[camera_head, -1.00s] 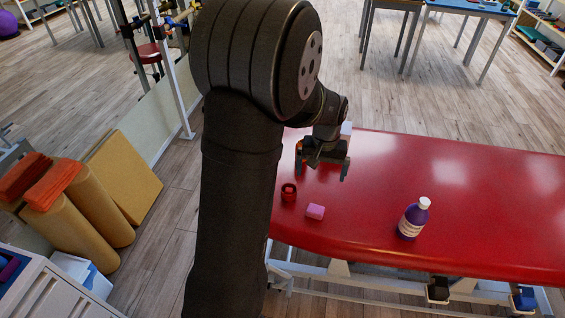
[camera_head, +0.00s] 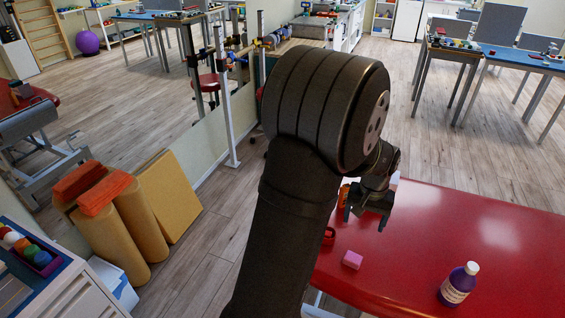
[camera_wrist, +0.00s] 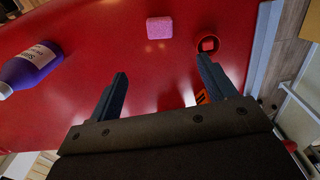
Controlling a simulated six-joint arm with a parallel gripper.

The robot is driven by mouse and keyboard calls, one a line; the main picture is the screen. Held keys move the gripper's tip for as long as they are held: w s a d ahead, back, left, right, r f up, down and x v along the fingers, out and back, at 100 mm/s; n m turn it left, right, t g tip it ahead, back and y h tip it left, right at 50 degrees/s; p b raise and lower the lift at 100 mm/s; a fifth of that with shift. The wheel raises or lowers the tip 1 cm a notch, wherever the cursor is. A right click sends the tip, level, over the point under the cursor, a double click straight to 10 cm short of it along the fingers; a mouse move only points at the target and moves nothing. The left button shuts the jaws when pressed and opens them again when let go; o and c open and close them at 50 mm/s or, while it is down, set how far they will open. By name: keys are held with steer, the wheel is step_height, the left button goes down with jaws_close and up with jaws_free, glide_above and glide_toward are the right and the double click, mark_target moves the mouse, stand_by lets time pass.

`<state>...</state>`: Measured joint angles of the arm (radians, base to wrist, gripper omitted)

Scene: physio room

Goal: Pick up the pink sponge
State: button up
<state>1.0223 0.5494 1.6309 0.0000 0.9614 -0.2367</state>
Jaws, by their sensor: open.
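The pink sponge (camera_head: 352,260) is a small block lying on the red padded table (camera_head: 480,225), near its front left edge. In the wrist view the sponge (camera_wrist: 160,27) is beyond the fingertips, roughly centred between them. My gripper (camera_head: 366,218) is above the table, pointing down, on the far side of the sponge in the head view. Its fingers are apart and nothing is between them, as the wrist view of the gripper (camera_wrist: 162,70) also shows.
A red round item (camera_wrist: 208,44) lies close beside the sponge; my arm partly hides it in the head view. An orange item (camera_head: 344,192) shows behind my arm. A purple bottle with a white cap (camera_head: 459,285) stands right of the sponge. Table between is clear.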

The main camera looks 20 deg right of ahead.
steer(key=shift+a, duration=0.1)
steer(key=m+t+h, duration=0.2)
steer(key=h, duration=0.2)
glide_toward(354, 257)
steer(key=x, duration=0.2)
steer(key=shift+f, duration=0.3)
steer(key=shift+x, duration=3.05)
steer(key=c, duration=1)
